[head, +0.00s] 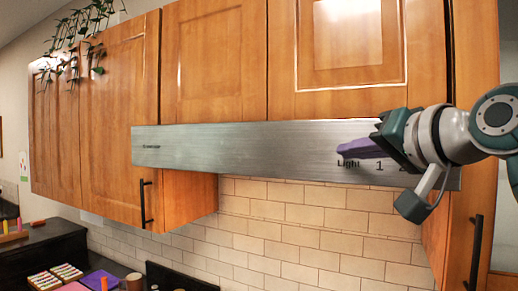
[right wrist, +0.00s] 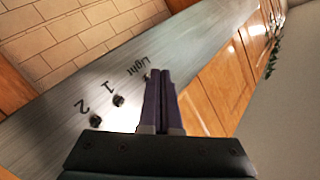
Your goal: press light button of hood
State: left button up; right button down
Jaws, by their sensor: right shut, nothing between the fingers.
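The hood (head: 235,146) is a long brushed-steel panel under the wooden cabinets, with the labels "Light" and "1" at its right end. My right gripper (head: 340,152) is in front of that end, its purple fingers shut and empty, pointing left just above the "Light" label (head: 348,163). In the right wrist view the fingertips (right wrist: 158,74) lie beside the "Light" label (right wrist: 147,62), and the light button (right wrist: 147,75) is a small dark spot partly hidden at the fingers' edge. I cannot tell whether they touch. My left gripper is not in view.
Black knobs by labels 1 (right wrist: 118,100) and 2 (right wrist: 96,120) sit near the fingers. Wooden cabinets (head: 213,65) are above and beside the hood, with a tiled wall (head: 300,215) below. A dark counter (head: 40,240) with small items is at lower left.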

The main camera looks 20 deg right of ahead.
jog(key=shift+s+a, duration=0.15)
jog(key=shift+s+a+p, duration=0.55)
jog(key=shift+s+a, duration=0.4)
jog(key=shift+a, duration=0.2)
jog(key=shift+s+a+p, duration=0.55)
jog(key=shift+s+a, duration=0.4)
jog(key=shift+a, duration=0.15)
jog(key=c, duration=1.6)
grip_release()
